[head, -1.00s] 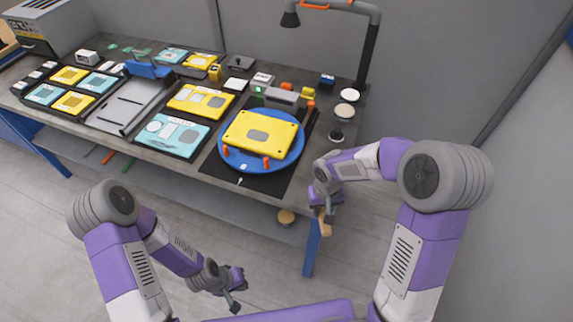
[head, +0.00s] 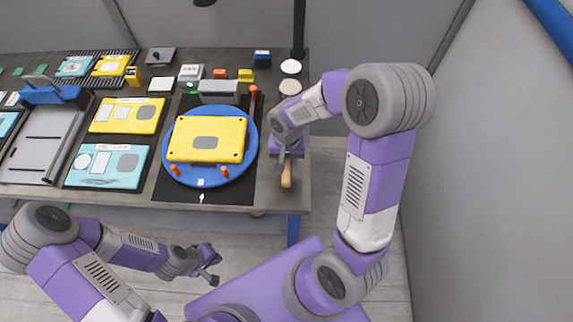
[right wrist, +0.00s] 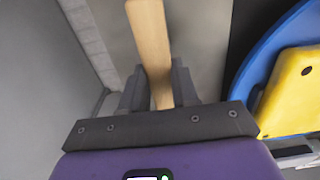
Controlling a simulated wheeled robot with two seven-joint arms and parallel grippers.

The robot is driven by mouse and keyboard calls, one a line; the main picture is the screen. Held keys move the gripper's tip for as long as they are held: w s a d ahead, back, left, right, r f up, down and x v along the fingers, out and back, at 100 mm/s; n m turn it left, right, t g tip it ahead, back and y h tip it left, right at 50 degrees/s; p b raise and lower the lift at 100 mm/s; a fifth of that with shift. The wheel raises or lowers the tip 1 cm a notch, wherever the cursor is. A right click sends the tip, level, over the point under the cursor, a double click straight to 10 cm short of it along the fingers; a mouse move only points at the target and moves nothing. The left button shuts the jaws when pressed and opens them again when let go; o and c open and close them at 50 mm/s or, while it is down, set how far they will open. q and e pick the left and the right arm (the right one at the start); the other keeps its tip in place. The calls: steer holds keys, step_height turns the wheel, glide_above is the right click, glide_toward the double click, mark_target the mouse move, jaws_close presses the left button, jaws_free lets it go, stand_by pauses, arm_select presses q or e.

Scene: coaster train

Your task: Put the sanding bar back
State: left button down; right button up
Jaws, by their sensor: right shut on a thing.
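My right gripper (head: 287,163) is shut on a pale wooden bar, which I take to be the sanding bar (head: 287,174). It is over the right end of the workbench, to the right of the blue turntable. I cannot tell whether the bar touches the bench. My left gripper (head: 212,268) hangs low in front of the bench, away from everything; its fingers are too small to read.
The blue turntable (head: 182,178) carries a yellow plate (head: 180,145) with orange pegs around it. Pale round discs (head: 290,67) lie behind my right gripper, near a lamp post (head: 299,30). Yellow and teal kit boards fill the bench's left. A grey wall stands right.

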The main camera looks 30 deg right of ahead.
mark_target(287, 161)
step_height(287, 161, down, 3)
steer(key=shift+f+b, duration=0.2)
steer(key=shift+b, duration=0.1)
steer(key=shift+f, duration=0.15)
steer(key=o, duration=0.9)
steer(key=shift+o, duration=0.2)
